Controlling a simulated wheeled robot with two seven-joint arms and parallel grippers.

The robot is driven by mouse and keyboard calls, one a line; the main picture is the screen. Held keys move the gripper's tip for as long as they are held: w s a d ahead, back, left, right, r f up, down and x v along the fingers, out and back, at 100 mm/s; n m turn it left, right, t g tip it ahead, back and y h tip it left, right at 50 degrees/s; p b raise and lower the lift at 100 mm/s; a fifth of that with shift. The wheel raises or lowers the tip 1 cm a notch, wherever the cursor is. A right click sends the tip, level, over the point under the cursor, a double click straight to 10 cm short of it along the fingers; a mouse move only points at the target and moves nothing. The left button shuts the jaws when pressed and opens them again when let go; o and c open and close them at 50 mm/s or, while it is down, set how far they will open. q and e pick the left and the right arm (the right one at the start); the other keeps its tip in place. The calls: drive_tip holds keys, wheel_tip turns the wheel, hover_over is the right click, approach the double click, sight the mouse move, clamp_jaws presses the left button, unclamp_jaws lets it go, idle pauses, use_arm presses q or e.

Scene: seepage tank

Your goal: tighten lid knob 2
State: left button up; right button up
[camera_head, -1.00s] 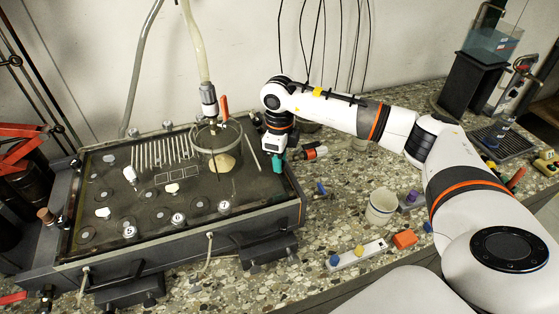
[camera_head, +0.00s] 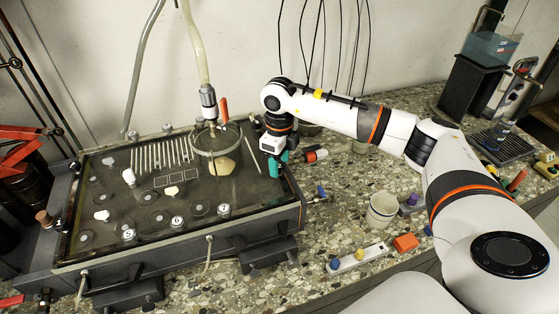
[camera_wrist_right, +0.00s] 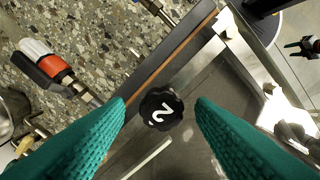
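Lid knob 2 (camera_wrist_right: 161,109) is a black lobed knob with a white "2", near the edge of the tank lid. In the right wrist view it appears between the two teal fingertips of my right gripper (camera_wrist_right: 161,101), with a gap on either side. The gripper is open; I cannot tell how far the tips are above or around the knob. In the head view my right gripper (camera_head: 278,164) points down at the right end of the tank (camera_head: 100,262), and knob 2 is hidden there. My left gripper is not in view.
Other numbered knobs, 5 (camera_head: 128,235), 6 (camera_head: 177,221) and 7 (camera_head: 223,210), line the lid's front edge. A glass cylinder (camera_head: 213,141) with a hose stands left of my gripper. A red-and-white fitting (camera_head: 315,156) and a white cup (camera_head: 382,209) are on the counter.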

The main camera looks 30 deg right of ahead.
sight(280, 166)
wheel_tip(280, 166, up, 12)
drive_tip(key=b, duration=0.2)
drive_tip(key=shift+b, duration=0.3)
drive_tip(key=shift+s+f, duration=0.1)
drive_tip(key=shift+f, duration=0.05)
idle(0.6)
